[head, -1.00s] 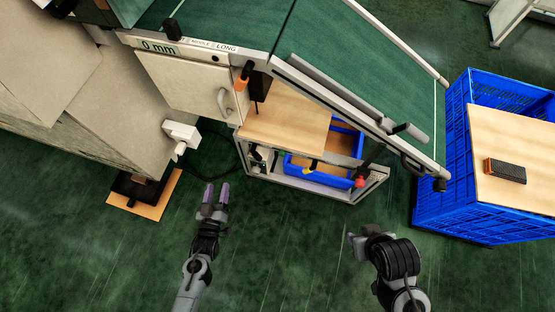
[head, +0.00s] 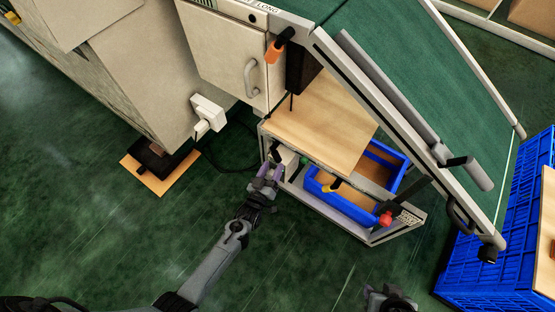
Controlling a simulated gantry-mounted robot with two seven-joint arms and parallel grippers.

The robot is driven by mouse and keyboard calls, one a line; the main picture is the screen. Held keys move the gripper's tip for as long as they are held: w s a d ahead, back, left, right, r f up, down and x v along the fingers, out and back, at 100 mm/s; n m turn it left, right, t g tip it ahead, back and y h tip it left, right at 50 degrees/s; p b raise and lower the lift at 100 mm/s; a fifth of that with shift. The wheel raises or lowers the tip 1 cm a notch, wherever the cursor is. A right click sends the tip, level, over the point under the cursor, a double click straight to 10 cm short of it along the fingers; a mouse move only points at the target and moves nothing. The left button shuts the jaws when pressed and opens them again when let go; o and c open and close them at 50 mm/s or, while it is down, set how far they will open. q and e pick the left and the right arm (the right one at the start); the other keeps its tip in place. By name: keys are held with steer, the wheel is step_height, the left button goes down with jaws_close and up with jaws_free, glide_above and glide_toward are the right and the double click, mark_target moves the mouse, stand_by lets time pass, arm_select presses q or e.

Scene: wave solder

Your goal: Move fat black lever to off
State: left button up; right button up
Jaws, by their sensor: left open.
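My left gripper (head: 269,172) is open, its two purple-tipped fingers at the left front corner of the low frame under the machine. A small dark upright part (head: 275,153) shows just beyond the fingertips, beside a white box on the frame. It looks like the fat black lever, but it is too small and partly covered to be sure or to read its position. I cannot tell whether the fingers touch it. My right gripper (head: 388,298) shows only partly at the bottom edge, and its fingers are not clear.
A wooden shelf (head: 318,124) lies above the lever area. A blue bin (head: 345,207), a yellow handle (head: 333,187) and a red knob (head: 385,219) are to the right. An orange-handled lever (head: 275,52) hangs by the cabinet door (head: 222,57). The green floor in front is clear.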

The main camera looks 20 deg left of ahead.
mark_target(276, 160)
arm_select(q)
steer(key=w+b, duration=0.2)
steer(key=w, duration=0.3)
steer(key=shift+f, duration=0.1)
steer(key=shift+w, duration=0.2)
steer(key=shift+a, duration=0.1)
